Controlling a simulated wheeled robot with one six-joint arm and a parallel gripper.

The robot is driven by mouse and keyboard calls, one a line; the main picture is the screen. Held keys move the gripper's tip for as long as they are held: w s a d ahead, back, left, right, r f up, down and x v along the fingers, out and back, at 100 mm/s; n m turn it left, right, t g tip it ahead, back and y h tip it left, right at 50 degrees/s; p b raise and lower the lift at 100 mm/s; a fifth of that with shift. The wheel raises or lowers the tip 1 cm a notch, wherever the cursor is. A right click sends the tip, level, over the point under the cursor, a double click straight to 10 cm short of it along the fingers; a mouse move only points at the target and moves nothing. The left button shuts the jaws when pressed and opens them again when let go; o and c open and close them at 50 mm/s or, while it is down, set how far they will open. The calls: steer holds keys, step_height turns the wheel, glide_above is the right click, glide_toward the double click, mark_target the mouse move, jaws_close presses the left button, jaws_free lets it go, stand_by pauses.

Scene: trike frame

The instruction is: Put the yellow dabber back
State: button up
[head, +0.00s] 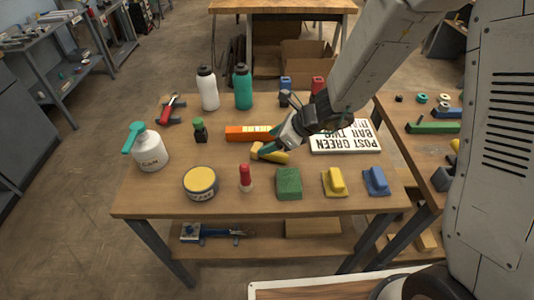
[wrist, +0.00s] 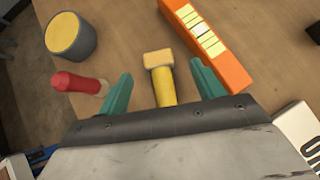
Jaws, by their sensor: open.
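The yellow dabber (head: 272,155) lies on its side on the table, its tan head toward the left. In the wrist view, the yellow dabber (wrist: 163,85) lies between the two teal fingers of my gripper (wrist: 161,73), with its tan head pointing away from the palm. My gripper (head: 266,150) is open, low over the table, with gaps visible on both sides of the dabber. The dabber's rear end is hidden under the palm.
An orange bar (head: 248,133) lies close behind the dabber; a white lettered sign (head: 345,137) lies to its right. A round tin (head: 200,182), green block (head: 289,183), and yellow and blue handled blocks stand along the front. Bottles stand at the back left.

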mark_target(258, 147)
steer(key=x, duration=0.6)
steer(key=shift+s+a+f, duration=0.1)
steer(key=shift+s+f, duration=0.05)
steer(key=c, duration=1.2)
steer(key=shift+o, duration=0.2)
